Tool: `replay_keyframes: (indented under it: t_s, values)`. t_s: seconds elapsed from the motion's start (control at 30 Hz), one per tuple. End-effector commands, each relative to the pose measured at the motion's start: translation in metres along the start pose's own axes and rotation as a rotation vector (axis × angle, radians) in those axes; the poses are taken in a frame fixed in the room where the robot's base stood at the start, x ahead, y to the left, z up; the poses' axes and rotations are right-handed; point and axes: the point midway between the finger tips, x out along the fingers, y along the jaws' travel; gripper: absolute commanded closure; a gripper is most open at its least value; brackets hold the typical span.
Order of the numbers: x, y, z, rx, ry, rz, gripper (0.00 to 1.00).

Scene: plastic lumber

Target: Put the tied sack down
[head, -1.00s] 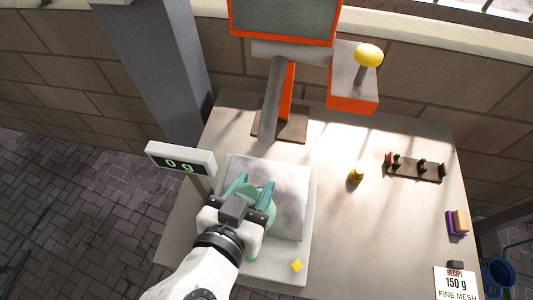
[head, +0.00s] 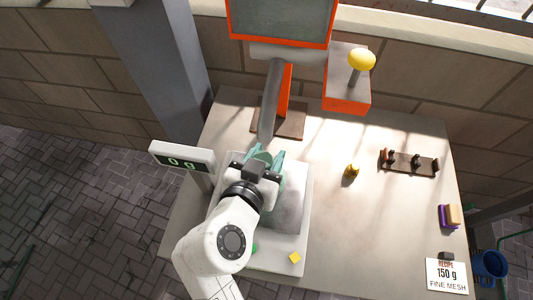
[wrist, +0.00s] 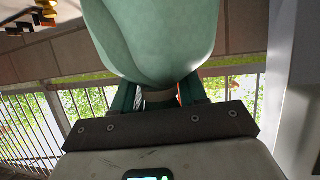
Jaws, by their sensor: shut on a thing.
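My gripper (head: 265,157) has teal fingers and is shut on the tied sack, above the back part of the scale's grey top. In the wrist view the pale green sack (wrist: 155,35) fills the upper middle, bulging out beyond the fingers (wrist: 158,97), which pinch its narrow neck. In the head view my wrist and fingers hide most of the sack. The bench scale (head: 300,235) has a white base and a grey top (head: 289,208). Its display (head: 182,158) reads 0 g. I cannot tell how high the sack is above the top.
An orange-framed machine (head: 346,92) with a yellow knob stands at the back. The table's middle right is mostly clear.

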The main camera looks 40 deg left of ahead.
Motion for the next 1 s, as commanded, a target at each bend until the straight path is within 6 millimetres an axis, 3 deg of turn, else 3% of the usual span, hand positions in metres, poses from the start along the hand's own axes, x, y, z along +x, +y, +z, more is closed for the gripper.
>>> replay_keyframes:
  t_s: [0.13, 0.17, 0.4, 0.77, 1.0]
  values:
    - [0.001, 0.0, 0.002, 0.001, 0.003, -0.001, 1.0]
    - [0.001, 0.0, 0.003, 0.0, 0.0, 0.0, 0.57]
    - [0.001, 0.0, 0.002, 0.0, 0.0, 0.0, 0.34]
    - [-0.002, 0.0, -0.002, 0.0, 0.0, -0.001, 0.32]
    - [-0.041, -0.001, 0.002, -0.001, 0.001, -0.003, 0.32]
